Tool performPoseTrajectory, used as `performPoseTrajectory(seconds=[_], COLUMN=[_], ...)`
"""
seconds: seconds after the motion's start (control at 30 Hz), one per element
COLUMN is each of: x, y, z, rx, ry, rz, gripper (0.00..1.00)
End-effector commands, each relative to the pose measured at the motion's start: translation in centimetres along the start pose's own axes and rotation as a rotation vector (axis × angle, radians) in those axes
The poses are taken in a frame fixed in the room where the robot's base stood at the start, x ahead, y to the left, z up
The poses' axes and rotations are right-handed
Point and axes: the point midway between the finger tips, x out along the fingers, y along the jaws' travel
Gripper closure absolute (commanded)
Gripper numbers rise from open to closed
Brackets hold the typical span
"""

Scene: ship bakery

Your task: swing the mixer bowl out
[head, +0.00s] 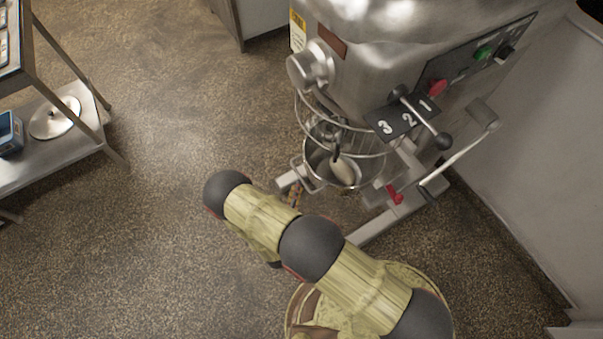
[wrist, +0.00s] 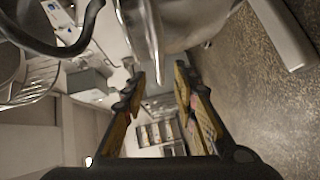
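The steel mixer (head: 385,65) stands at the upper right in the head view. Its bowl (head: 322,172) sits under the wire guard (head: 368,157), with a pale beater inside. A small handle-like bracket (head: 297,170) shows on the bowl's left side. My gripper (head: 295,194) is mostly hidden behind my arm, with a bit of finger showing just below that bracket. In the wrist view my gripper (wrist: 158,76) is open, its two fingers apart. A shiny metal part (wrist: 152,40) lies ahead around the gap; I cannot tell whether the fingers touch it.
A speed lever (head: 422,118) and a bent crank handle (head: 460,155) stick out on the mixer's right side. A steel rack (head: 65,50) stands at the left. A wall (head: 545,150) closes the right. The speckled floor (head: 170,100) is clear between rack and mixer.

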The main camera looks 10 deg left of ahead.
Motion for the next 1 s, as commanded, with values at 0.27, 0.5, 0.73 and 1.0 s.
performPoseTrajectory(seconds=[0.27,0.5,0.73,1.0], x=[4.1,5.9,6.0,6.0], y=[-0.1,0.0,0.0,0.0], z=[0.2,0.1,0.1,0.1], rx=[0.0,-0.001,-0.002,-0.002], ry=[-0.005,-0.002,-0.001,-0.001], rz=[0.002,0.001,0.001,0.001], gripper=[0.71,0.71,0.71,0.84])
